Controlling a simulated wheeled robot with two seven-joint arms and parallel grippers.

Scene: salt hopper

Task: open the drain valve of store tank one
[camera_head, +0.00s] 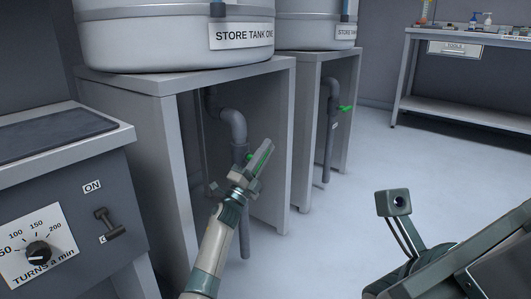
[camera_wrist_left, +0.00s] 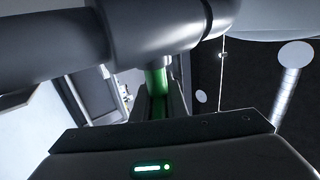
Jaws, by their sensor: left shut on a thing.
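Store tank one (camera_head: 170,35) stands on a grey stand at the left in the head view. A grey drain pipe (camera_head: 236,125) bends down beneath it. My left gripper (camera_head: 262,154) reaches up to this pipe and is shut on the green valve handle, seen as a green piece between its fingers in the left wrist view (camera_wrist_left: 156,82). The pipe and valve body (camera_wrist_left: 165,25) fill the top of that view, close to the fingers. The fingers hide most of the handle, so its angle is hard to tell. My right gripper is not in view.
A second tank (camera_head: 312,28) has its own pipe with a green handle (camera_head: 345,108) pointing sideways. The stand's right panel (camera_head: 272,150) is close beside my left gripper. A control box with a dial (camera_head: 38,253) and switch stands at left. A tool bench (camera_head: 470,115) is far right.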

